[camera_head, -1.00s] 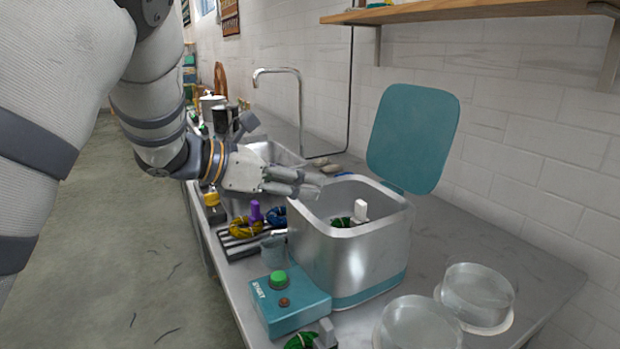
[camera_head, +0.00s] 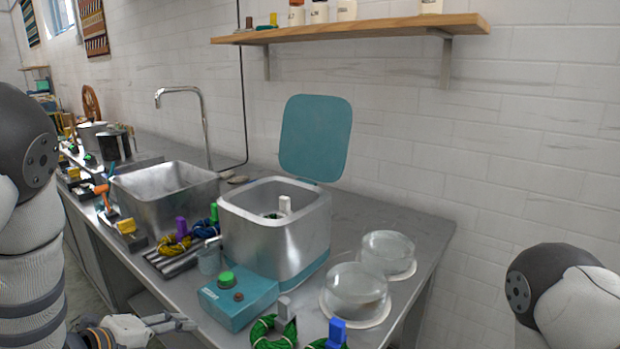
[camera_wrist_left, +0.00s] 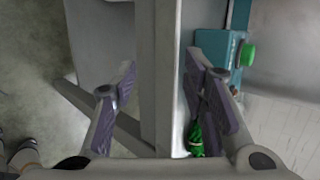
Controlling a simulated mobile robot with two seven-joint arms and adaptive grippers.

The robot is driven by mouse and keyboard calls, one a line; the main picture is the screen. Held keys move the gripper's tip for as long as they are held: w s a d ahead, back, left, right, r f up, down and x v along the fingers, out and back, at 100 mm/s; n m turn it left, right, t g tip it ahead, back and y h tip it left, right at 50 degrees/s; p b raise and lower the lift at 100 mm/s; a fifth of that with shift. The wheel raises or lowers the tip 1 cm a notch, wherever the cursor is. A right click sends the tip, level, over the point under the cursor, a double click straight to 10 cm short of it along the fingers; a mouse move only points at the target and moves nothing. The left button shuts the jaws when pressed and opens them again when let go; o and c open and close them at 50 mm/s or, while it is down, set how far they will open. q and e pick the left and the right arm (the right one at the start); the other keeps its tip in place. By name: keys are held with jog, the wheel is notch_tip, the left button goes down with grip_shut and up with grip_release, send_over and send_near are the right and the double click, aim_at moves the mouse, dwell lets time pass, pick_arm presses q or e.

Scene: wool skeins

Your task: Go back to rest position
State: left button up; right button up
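My left gripper (camera_head: 175,322) is low at the bottom left of the head view, beside the front edge of the counter. In the left wrist view its fingers (camera_wrist_left: 165,95) are spread apart with nothing held, and the counter edge shows beyond them. My right gripper is out of view; only part of my right arm shows at the lower right. The metal tub (camera_head: 270,235) stands on the counter with its teal lid (camera_head: 315,138) raised. A white-tagged skein (camera_head: 284,206) is inside it, mostly hidden by the wall.
A teal box (camera_head: 238,300) with a green button sits before the tub. Tagged green skeins (camera_head: 262,330) lie near the counter's front, close to my left gripper. Glass dishes (camera_head: 355,290) stand right of the tub. A sink (camera_head: 165,195) and wooden shelf (camera_head: 350,28) are behind.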

pick_arm(q)
jog(key=s+f+n+g+y, duration=0.2)
jog(key=s+f+n+g, duration=0.1)
jog(key=s+f+n, duration=0.6)
jog(key=s+f+n+g+y, duration=0.1)
jog(key=s+f+n+g, duration=0.2)
jog(key=s+f+n, duration=0.65)
jog(key=s+d+r+n+g+y, duration=0.1)
jog(key=s+n+g, duration=0.3)
jog(key=s, duration=1.4)
jog(key=shift+d+n+g, duration=0.25)
jog(key=shift+n+g, duration=0.15)
jog(key=shift+n, duration=0.85)
